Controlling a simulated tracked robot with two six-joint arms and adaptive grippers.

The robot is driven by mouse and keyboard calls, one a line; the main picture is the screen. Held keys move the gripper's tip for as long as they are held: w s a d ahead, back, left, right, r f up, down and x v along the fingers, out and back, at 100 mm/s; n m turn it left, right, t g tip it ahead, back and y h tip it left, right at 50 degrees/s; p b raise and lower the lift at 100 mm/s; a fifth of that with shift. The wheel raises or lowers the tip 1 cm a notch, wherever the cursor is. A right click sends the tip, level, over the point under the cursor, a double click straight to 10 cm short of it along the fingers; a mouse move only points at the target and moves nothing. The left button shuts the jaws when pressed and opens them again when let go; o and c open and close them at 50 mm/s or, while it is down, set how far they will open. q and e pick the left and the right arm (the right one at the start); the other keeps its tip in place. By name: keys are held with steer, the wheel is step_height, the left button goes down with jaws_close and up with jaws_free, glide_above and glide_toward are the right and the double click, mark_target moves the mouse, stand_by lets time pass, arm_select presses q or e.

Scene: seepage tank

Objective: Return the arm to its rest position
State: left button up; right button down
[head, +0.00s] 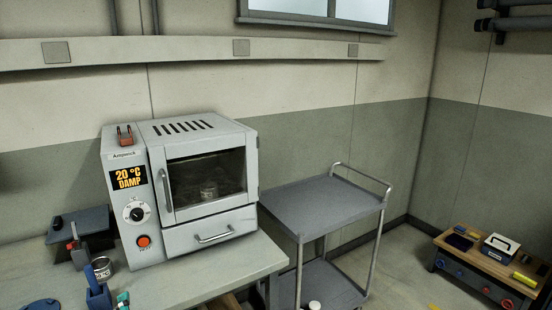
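Neither of my arms nor grippers shows in the head view. A light grey oven (122,222) stands on the bench (190,291) at left centre. Its glass door (205,180) is shut, and a small tin (208,191) shows dimly behind the glass. Its display (128,177) reads 20 °C DAMP. Below are a dial (134,212) and an orange-red button (143,241). The drawer (212,236) under the door looks shut.
Left of the oven are a dark box (82,222), a small tin (102,268) and a blue item (97,291). A grey trolley (325,205) stands to the right, its top bare. A low wooden bench (480,265) holds several items at far right.

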arm_select(q)
steer(key=s+d+f+n+g+h, duration=0.1)
steer(key=s+d+f+g+h, duration=0.2)
steer(key=f, duration=0.5)
steer(key=s+d+f+g+h, duration=0.1)
steer(key=s+d+f+h, duration=0.1)
steer(key=s+d+f, duration=0.45)
steer(key=s+d+f+n+g+h, duration=0.1)
steer(key=d+f+g+h, duration=0.15)
steer(key=f, duration=0.65)
steer(key=s+d+f+n+g+h, duration=0.2)
steer(key=s+d+n+g, duration=0.1)
steer(key=s, duration=0.5)
steer(key=s+d+f+n+g+h, duration=0.2)
steer(key=s+d+f+n+g, duration=0.1)
steer(key=s+d+n, duration=0.3)
steer(key=shift+s+f+g, duration=0.3)
steer(key=shift+s+g, duration=0.15)
steer(key=shift+s, duration=0.65)
